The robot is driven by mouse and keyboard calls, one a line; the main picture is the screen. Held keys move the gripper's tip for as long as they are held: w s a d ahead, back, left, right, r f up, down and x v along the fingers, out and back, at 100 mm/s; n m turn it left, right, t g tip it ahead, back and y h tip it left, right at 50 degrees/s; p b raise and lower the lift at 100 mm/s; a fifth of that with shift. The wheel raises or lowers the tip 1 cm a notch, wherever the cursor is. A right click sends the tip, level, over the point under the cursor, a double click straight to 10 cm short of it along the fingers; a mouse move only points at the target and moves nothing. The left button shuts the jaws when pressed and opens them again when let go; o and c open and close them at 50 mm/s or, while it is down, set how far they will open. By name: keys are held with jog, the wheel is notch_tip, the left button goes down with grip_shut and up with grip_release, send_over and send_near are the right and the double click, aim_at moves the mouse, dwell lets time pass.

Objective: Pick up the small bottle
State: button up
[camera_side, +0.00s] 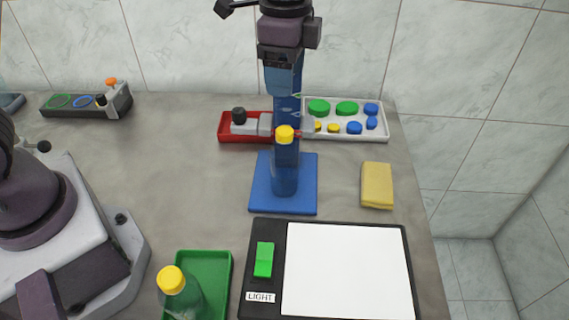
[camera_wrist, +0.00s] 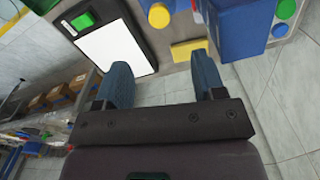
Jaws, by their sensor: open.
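I cannot tell for sure which one is the small bottle. My gripper (camera_side: 284,88) is above and behind the blue bottle in the side view, pointing down. In the wrist view my gripper (camera_wrist: 160,63) has its two blue fingers apart, with nothing between them. A yellow cap (camera_wrist: 158,15) shows beyond the fingers.
A light panel (camera_side: 262,229) lies in front, with a yellow sponge (camera_side: 377,186) behind it. A tall blue block (camera_wrist: 240,30) is near the right finger. The left-centre counter is clear.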

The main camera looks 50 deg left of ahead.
aim_at(284, 130)
notch_tip(284, 130, down, 12)
jog(key=shift+s+f, duration=0.1)
jog(key=shift+f, duration=0.05)
dwell(0.4)
jog(key=shift+c, duration=0.2)
grip_shut()
